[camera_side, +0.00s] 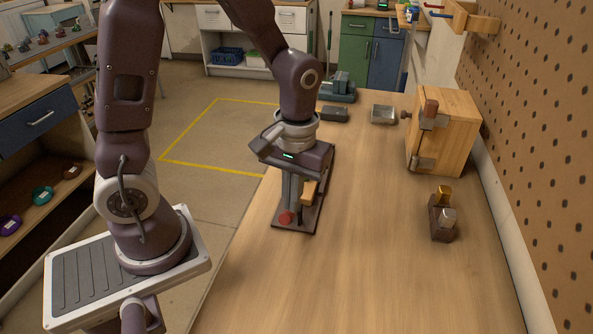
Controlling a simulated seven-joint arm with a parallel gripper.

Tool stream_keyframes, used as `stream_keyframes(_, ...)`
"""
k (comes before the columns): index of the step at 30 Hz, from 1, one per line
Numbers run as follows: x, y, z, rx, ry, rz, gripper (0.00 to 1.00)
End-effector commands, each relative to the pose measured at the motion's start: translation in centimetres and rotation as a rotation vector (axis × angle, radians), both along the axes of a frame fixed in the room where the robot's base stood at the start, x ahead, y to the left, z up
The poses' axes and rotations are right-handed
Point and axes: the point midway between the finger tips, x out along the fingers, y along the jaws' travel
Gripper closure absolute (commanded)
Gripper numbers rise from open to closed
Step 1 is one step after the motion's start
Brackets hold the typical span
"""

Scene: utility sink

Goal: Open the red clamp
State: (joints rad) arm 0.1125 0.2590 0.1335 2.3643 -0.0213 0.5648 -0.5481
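A dark flat base (318,213) lies on the workbench near its left edge, with a round red knob (286,218) at its front left corner. This red part is the only clearly red piece near my gripper, and I take it as part of the red clamp. An orange-tan block (309,192) stands on the same base. My gripper (291,198) points down just above and behind the red knob. Its grey fingers look close together, but their gap is not clear, and contact with the clamp cannot be told. The gripper body hides the back of the fixture.
A wooden box (456,140) with metal fittings stands at the back right. A dark block with gold and silver pieces (437,222) sits in front of it. A grey tray (383,115) and dark box (334,114) lie behind. The front of the workbench (350,285) is clear.

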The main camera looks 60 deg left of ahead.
Motion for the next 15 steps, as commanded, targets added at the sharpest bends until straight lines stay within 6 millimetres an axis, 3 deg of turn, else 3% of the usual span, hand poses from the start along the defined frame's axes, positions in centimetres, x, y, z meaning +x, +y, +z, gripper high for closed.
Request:
stream_keyframes(3,1.8,0.4,2.5,-0.001,-0.033,0.004,1.0)
stream_keyframes(15,-2.2,-4.1,8.3,-0.001,-0.037,0.009,1.0)
